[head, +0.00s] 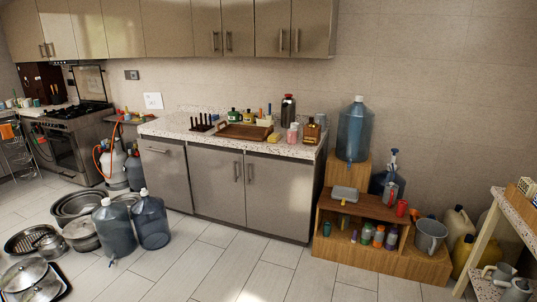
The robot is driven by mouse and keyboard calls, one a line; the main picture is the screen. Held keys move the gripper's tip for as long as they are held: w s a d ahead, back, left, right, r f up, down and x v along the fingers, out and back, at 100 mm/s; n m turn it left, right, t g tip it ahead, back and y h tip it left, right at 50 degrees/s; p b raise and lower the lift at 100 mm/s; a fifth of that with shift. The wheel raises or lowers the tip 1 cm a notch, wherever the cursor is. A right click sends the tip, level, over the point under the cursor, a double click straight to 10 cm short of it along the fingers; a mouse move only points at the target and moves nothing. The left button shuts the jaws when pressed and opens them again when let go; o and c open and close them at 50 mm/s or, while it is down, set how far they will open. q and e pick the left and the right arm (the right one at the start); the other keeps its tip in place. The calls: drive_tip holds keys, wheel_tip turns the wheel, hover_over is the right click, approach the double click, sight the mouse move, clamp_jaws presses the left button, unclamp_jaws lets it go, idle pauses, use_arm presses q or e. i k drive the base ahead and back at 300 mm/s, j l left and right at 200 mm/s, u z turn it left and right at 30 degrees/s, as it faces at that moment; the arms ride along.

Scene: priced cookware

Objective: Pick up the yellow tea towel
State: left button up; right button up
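A small yellow item (274,138) lies on the speckled countertop (228,146), to the right of a brown wooden tray (243,131). It may be the folded yellow tea towel, but it is too small to tell for sure. An orange cloth (7,131) hangs on a rack at the far left. Neither of my grippers is in view.
Bottles (312,132) stand right of the yellow item. Large blue water jugs (151,220) and metal pots (80,233) crowd the floor at left. A wooden shelf unit (372,208) stands at right. The tiled floor in front of the cabinets is clear.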

sight(274, 138)
drive_tip(key=i+j, duration=0.15)
drive_tip(key=i, duration=0.3)
drive_tip(key=i+j, duration=0.1)
drive_tip(key=i, duration=0.35)
drive_tip(key=i+j, duration=0.15)
drive_tip(key=i, duration=0.3)
drive_tip(key=i+j+z, duration=0.15)
drive_tip(key=i, duration=0.25)
drive_tip(key=i+j+z, duration=0.1)
drive_tip(key=z, duration=0.3)
drive_tip(key=i+j+z, duration=0.1)
drive_tip(key=z, duration=0.3)
